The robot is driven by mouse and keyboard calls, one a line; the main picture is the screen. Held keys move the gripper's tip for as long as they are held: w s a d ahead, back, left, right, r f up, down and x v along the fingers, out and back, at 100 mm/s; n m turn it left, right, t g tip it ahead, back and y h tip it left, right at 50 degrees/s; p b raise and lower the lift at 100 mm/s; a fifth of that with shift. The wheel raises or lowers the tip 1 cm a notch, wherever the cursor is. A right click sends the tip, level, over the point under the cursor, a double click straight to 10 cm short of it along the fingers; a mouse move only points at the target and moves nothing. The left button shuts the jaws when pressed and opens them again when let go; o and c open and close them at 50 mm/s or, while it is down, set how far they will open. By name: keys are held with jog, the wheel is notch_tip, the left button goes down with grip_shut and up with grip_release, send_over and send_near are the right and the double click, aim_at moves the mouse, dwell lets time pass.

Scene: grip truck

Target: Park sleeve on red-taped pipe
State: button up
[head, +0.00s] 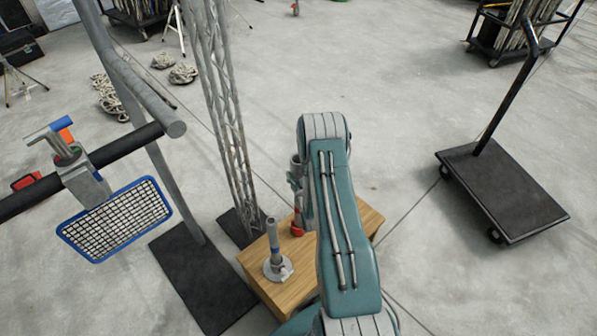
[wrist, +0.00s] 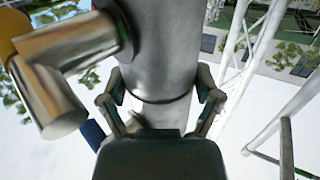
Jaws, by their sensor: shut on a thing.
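A grey metal sleeve (wrist: 165,50) fills the middle of the wrist view, with a side handle (wrist: 75,45) on its left. My gripper (wrist: 162,115) is shut on the sleeve, one finger on each side. In the head view my arm hides most of the gripper; part of the grey sleeve (head: 296,166) shows at the arm's left edge, above the wooden box (head: 345,240). A red piece (head: 297,230) shows below it; I cannot tell whether it is tape on a pipe or part of the held thing. A short grey pipe (head: 274,240) stands upright on a round base on the box.
A lattice truss (head: 225,110) stands just behind the box. At left, a black bar (head: 110,150) carries a blue-framed grid (head: 115,220). A flat black cart (head: 500,190) stands at right. The concrete floor between cart and box is clear.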

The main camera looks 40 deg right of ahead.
jog(key=shift+f, duration=0.6)
jog(key=shift+f, duration=0.3)
dwell(0.4)
jog(key=o, duration=1.1)
jog(key=shift+f, duration=0.1)
jog(key=shift+s, duration=0.1)
jog(key=v, duration=1.1)
jog(key=shift+s+a, duration=0.2)
jog(key=shift+s, duration=0.15)
jog(key=shift+s, duration=0.1)
